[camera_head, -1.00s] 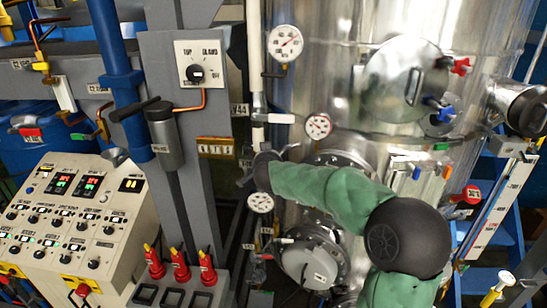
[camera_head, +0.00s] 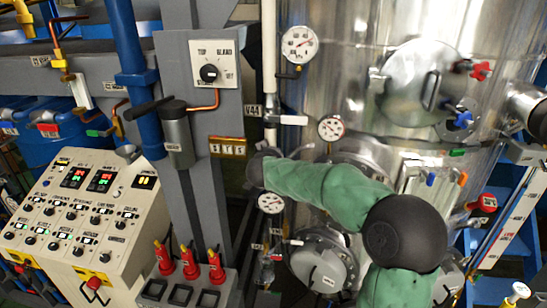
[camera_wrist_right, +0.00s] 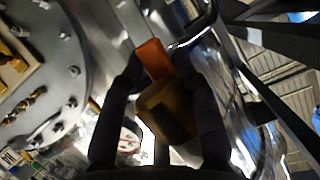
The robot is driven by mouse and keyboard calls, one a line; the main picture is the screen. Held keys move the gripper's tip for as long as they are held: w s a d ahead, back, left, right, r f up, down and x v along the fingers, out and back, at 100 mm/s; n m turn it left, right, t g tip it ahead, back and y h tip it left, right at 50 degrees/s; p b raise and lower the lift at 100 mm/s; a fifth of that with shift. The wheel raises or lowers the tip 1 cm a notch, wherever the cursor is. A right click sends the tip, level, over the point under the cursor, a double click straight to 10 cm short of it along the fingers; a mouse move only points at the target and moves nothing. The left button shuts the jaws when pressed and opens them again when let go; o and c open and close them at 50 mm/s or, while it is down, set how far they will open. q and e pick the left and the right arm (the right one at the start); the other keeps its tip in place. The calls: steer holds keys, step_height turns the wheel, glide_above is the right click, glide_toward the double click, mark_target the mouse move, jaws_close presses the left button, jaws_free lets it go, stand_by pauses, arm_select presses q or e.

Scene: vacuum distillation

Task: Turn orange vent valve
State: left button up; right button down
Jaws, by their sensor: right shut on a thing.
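The orange vent valve, with its orange handle (camera_wrist_right: 153,60) and dull yellow body (camera_wrist_right: 168,112), sits between the fingers of my right gripper (camera_wrist_right: 163,90) in the right wrist view. The gripper is shut on it. In the head view my right arm's green forearm reaches left across the front of the steel tank (camera_head: 365,75). The dark wrist is at the forearm's left end. The fingers and the held valve cannot be made out there. My left gripper is not in view.
A control console (camera_head: 85,225) stands at the left beside a grey column (camera_head: 185,70). Gauges (camera_head: 299,44), a round hatch (camera_head: 415,82), a red-handled valve (camera_head: 481,70) and a blue-handled valve (camera_head: 460,117) crowd the tank front. Little free room shows around the wrist.

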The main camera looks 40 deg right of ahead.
steer(key=c, duration=0.9)
jaws_free()
steer(key=shift+w, duration=0.1)
steer(key=v, duration=1.2)
